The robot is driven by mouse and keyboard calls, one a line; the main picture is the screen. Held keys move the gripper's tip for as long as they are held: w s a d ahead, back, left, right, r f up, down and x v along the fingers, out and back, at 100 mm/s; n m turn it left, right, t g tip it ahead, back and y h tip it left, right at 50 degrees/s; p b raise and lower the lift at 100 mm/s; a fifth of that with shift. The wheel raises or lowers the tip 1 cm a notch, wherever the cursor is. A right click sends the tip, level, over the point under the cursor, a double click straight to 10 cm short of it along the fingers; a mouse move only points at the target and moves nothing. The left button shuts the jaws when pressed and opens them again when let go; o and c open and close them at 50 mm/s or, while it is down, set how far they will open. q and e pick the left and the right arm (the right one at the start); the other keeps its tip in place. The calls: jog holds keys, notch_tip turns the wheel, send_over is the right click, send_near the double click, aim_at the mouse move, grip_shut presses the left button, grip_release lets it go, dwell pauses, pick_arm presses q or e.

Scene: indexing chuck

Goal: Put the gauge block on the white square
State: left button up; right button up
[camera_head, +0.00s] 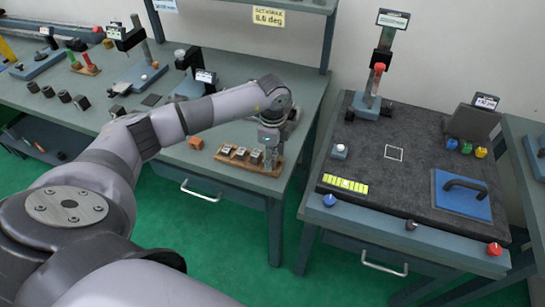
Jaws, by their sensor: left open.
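Several small metallic gauge blocks (240,153) sit in a row on a wooden rack (262,168) near the front right corner of the left bench. I cannot tell from here which one the task means. My left gripper (270,155) is open and points down over the right end of the rack. Its fingertips are small in view, and the gripper hides part of that end. The white square (394,153) is an outline on the dark mat of the right bench, and it is empty. My right gripper is not in view.
An orange block (195,143) lies left of the rack. On the right bench stand a gauge stand (375,80), a blue plate with a black handle (462,193), a yellow-green strip (345,184) and coloured knobs. A gap separates the benches. The mat around the square is clear.

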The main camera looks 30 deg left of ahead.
pick_arm(q)
jog(key=shift+f, duration=0.15)
grip_shut()
dwell(0.5)
